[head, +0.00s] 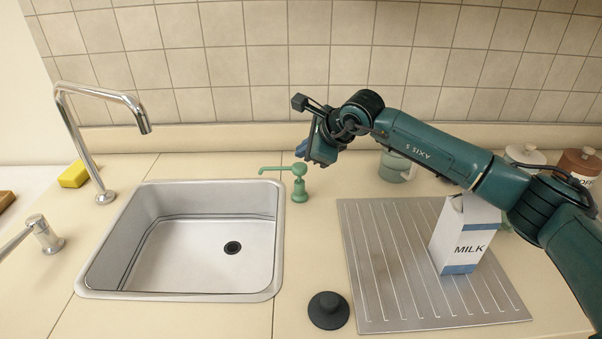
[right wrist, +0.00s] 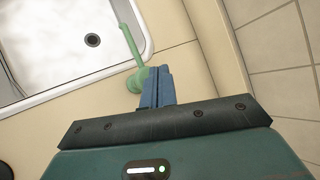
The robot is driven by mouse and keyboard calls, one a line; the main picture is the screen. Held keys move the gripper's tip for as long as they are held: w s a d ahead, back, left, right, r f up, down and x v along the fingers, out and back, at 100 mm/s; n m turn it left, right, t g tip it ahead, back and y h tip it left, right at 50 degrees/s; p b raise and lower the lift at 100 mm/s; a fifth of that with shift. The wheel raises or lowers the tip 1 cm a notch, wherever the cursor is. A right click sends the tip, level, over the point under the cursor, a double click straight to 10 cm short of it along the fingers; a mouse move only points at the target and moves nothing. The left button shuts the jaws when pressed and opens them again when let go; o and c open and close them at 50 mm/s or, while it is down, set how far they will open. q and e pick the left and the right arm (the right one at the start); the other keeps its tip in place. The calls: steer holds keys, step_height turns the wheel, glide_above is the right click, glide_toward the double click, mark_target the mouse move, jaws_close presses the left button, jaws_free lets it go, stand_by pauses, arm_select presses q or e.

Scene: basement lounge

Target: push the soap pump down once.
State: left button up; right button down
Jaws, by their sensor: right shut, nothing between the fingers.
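The green soap pump (head: 299,190) stands upright on the counter just right of the sink's back right corner, its spout pointing left over the sink. My right gripper (head: 302,151) is shut and empty, with its blue fingers pointing down just above and slightly right of the pump head. In the right wrist view the blue fingers (right wrist: 156,73) overlap part of the green pump (right wrist: 134,80), and its spout reaches away over the sink edge. I cannot tell whether the fingertips touch the pump head. My left gripper is not in view.
The sink (head: 190,296) has a chrome tap (head: 104,192) and a yellow sponge (head: 73,174) behind left. A black plug (head: 328,310) lies in front. A milk carton (head: 462,235) stands on the metal drainboard (head: 385,270) under my right arm.

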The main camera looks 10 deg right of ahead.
steer(key=shift+a+f, duration=0.25)
steer(key=shift+a, duration=0.05)
steer(key=shift+d, duration=0.1)
stand_by(0.6)
stand_by(0.9)
steer(key=shift+f+b, duration=0.45)
steer(key=shift+b, duration=0.15)
